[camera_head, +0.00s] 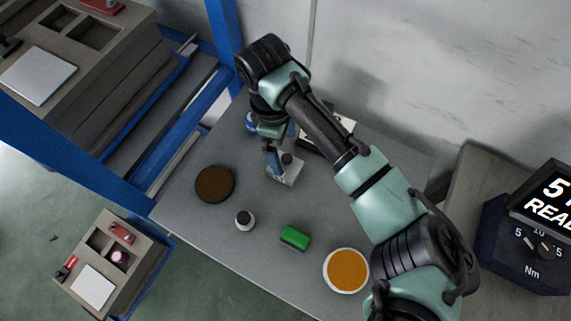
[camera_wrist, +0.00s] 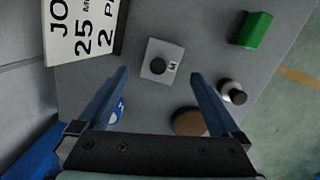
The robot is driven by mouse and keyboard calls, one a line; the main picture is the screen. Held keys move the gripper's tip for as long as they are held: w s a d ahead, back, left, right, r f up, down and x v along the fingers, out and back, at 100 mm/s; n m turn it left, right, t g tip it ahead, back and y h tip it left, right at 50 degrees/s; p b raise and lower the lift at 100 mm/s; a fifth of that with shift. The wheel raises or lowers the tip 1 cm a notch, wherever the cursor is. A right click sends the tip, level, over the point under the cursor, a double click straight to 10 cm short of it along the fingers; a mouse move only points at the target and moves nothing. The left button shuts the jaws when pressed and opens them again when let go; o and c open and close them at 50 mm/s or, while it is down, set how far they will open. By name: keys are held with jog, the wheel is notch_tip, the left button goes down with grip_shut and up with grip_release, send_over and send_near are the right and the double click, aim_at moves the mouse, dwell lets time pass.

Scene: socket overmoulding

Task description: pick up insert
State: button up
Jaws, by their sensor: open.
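A pale grey square block (camera_head: 291,177) stands on the table, with a dark round piece (camera_head: 287,159) on it. I take the dark piece to be the insert, but cannot be sure. My gripper (camera_head: 275,158) is open and empty, with blue fingers pointing down close to the block. It also shows in the wrist view (camera_wrist: 158,75), one finger on each side. Height above the piece is unclear.
A dark brown disc (camera_head: 215,184), a white bottle with a dark top (camera_head: 245,220), a green block (camera_head: 295,238) and a white-rimmed orange dish (camera_head: 346,270) stand on the table. A lettered white sign (camera_wrist: 84,25) stands close by. Blue-framed shelving (camera_head: 190,130) is at left.

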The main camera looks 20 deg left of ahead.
aim_at(285, 160)
jog(key=shift+s+d+f, duration=0.1)
jog(key=shift+d+f, duration=0.05)
jog(key=shift+f, duration=1.4)
jog(key=shift+s+d+f, duration=0.1)
jog(key=shift+f, duration=1.45)
jog(key=shift+r, duration=0.1)
grip_shut()
